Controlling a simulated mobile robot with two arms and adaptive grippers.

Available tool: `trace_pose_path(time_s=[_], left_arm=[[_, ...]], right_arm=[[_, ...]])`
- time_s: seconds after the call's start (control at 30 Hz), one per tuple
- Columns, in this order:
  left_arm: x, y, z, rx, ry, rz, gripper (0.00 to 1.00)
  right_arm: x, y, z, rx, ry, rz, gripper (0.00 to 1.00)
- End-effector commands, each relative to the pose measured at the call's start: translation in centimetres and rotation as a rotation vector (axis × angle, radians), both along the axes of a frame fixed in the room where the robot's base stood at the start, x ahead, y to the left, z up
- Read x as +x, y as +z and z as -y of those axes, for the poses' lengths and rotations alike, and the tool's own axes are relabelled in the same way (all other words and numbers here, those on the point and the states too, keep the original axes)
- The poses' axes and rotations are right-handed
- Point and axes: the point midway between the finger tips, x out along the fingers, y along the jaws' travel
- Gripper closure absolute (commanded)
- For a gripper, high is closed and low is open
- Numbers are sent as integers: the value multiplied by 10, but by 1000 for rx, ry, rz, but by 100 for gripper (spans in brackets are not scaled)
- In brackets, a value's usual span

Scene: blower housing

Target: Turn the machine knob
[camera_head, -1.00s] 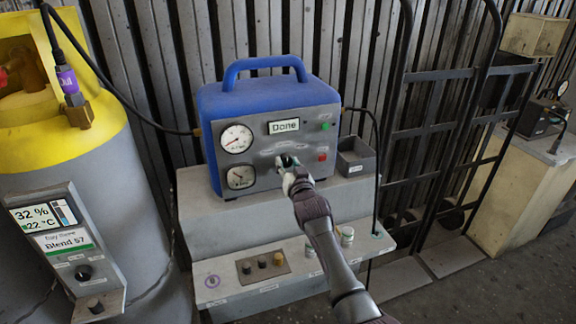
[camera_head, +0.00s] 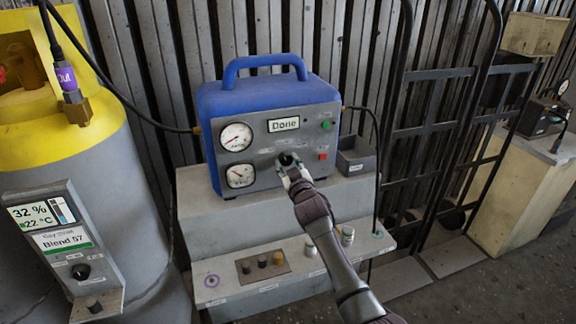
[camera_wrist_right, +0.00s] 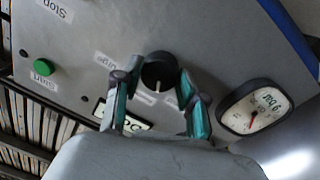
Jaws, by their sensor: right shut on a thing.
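The blue machine (camera_head: 262,95) stands on a grey stepped stand, with a grey front panel and a display reading "Done". Its black round knob (camera_head: 287,160) is in the lower middle of the panel. In the right wrist view the knob (camera_wrist_right: 158,71) shows a pale pointer line. My right gripper (camera_head: 292,172) reaches the panel from the front, its fingers partly covering the knob. In the wrist view the right gripper's fingertips (camera_wrist_right: 160,80) are shut on the knob from both sides. My left gripper is in neither view.
Two dial gauges (camera_head: 237,137) are left of the knob. A green Start button (camera_wrist_right: 43,67) and a red button (camera_head: 323,156) are also on the panel. A grey gas cylinder (camera_head: 130,190) stands left, a black hand truck (camera_head: 435,130) right. Small parts sit on the lower shelf.

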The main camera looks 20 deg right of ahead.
Motion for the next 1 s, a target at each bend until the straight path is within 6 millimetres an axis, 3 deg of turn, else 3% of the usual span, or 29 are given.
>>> trace_pose_path(time_s=[0.5,1.0], left_arm=[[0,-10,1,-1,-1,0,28],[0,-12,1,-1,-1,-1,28]], right_arm=[[0,-2,0,-416,1,14,94],[0,-2,0,-550,0,17,93]])
